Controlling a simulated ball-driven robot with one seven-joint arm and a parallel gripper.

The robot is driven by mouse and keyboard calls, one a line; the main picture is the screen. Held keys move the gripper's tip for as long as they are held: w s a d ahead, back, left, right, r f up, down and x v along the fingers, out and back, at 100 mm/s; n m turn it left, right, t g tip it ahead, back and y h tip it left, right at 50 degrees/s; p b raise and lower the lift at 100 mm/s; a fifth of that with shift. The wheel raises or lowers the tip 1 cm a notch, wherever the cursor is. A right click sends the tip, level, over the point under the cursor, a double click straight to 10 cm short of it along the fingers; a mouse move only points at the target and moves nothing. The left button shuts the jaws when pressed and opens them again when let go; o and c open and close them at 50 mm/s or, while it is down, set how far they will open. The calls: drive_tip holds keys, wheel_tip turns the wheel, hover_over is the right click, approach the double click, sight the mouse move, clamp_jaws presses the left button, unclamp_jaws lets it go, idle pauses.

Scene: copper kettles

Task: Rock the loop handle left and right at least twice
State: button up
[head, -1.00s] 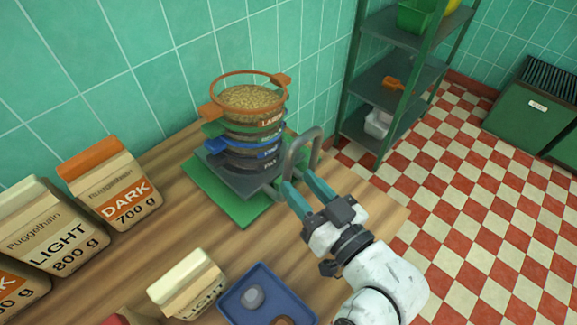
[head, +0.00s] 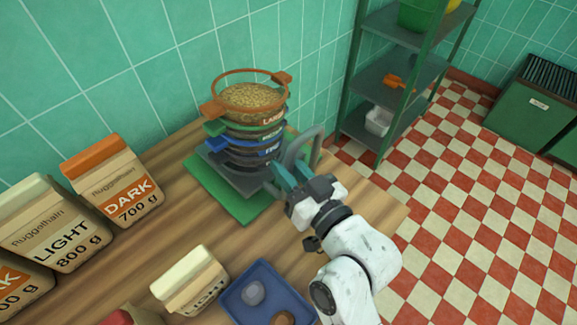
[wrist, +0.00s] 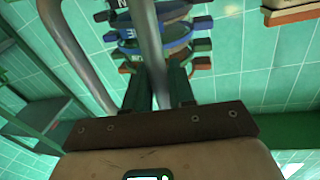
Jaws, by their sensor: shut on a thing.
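The grey loop handle (head: 318,152) stands at the right end of the dark shaker base (head: 240,182), under a stack of ring sieves (head: 250,135). The top sieve is orange and full of grain; green, blue and dark rings sit below it. My gripper (head: 285,174) is at the near side of the handle, shut on one of its bars. In the wrist view, the handle bar (wrist: 149,40) passes between my two fingers (wrist: 156,85), and a second bar of the loop (wrist: 72,45) curves past at the left. The fingers partly hide the handle's lower end.
A green mat (head: 222,192) lies under the base. Paper bags (head: 112,178) stand at the left, with a smaller bag (head: 190,280) in front. A blue tray (head: 262,295) lies at the near edge. The tiled wall is behind; a green shelf (head: 385,75) stands beyond the bench's right end.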

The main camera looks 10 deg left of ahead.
clamp_jaws()
drive_tip(key=shift+f, duration=0.1)
drive_tip(key=shift+s+a+f+n+b, duration=0.3)
drive_tip(key=shift+n+b, duration=0.3)
drive_tip(key=shift+b, duration=0.3)
drive_tip(key=shift+s+a+r+n, duration=0.1)
drive_tip(key=shift+s+n, duration=0.15)
drive_tip(key=shift+n, duration=0.05)
drive_tip(key=o, duration=0.6)
unclamp_jaws()
drive_tip(key=b+v, duration=0.1)
drive_tip(key=v, duration=0.9)
drive_tip(key=shift+s+d+b, duration=0.25)
drive_tip(key=shift+s+b, duration=0.05)
drive_tip(key=shift+b, duration=0.05)
